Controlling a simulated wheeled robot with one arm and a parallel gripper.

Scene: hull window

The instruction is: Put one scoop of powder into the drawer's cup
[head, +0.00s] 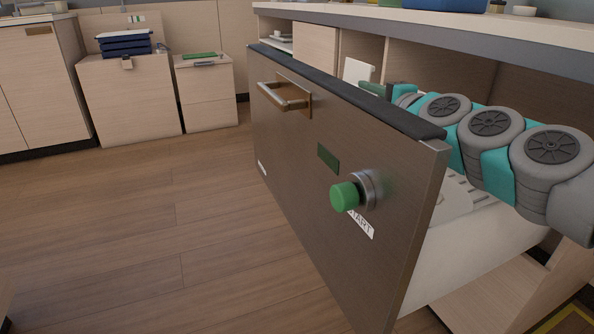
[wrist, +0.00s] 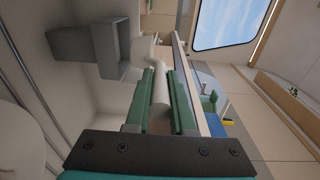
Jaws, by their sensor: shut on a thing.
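My gripper (wrist: 160,98) is shut on a pale, rounded handle, seen in the wrist view. The handle belongs to what looks like a white scoop (wrist: 144,48); whether powder is in its bowl does not show. The large steel-fronted drawer (head: 290,150) is pulled open in the head view. My arm reaches in over its right side, with my gripper (head: 377,89) just behind the front's dark top edge. A grey box-like holder (wrist: 85,50) is beyond the fingertips to the left in the wrist view. I cannot tell whether it is the cup; the drawer's inside is mostly hidden.
The drawer front carries a bar handle (head: 285,95) and a green button (head: 344,196) by a START label. A counter (head: 480,28) runs above the drawer. Low cabinets (head: 130,100) stand at the back left. The wooden floor left of the drawer is clear.

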